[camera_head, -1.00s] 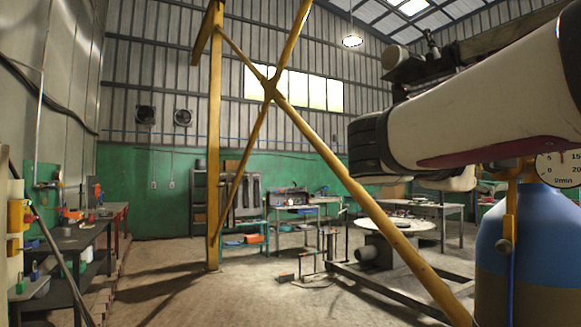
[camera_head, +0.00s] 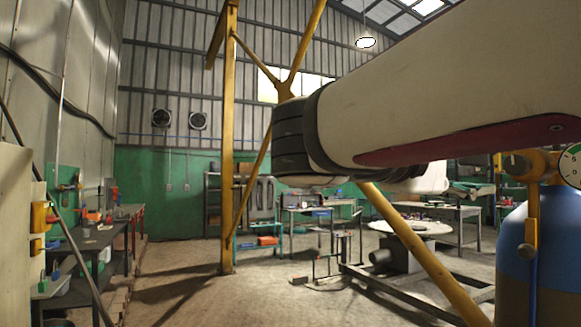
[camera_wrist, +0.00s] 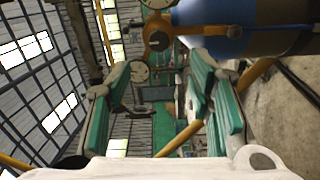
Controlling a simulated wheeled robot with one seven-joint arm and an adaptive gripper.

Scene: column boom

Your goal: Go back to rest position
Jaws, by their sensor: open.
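My gripper (camera_wrist: 160,74) shows in the wrist view with its two green-padded fingers spread apart. Nothing is between the fingers. In the head view my white arm reaches from the right edge to the middle of the picture, with a black joint at its left end. The gripper itself cannot be made out there. A blue gas cylinder (camera_head: 563,240) with a gauge (camera_head: 571,165) stands at the right edge, below my arm. The cylinder also shows in the wrist view (camera_wrist: 225,14), at the top right, apart from the fingers.
A yellow column (camera_head: 228,140) with crossed braces stands left of my arm. A dark workbench (camera_head: 85,240) runs along the left wall. A round table (camera_head: 412,228) stands beyond a brace. The floor (camera_head: 190,285) at the front left is mostly clear.

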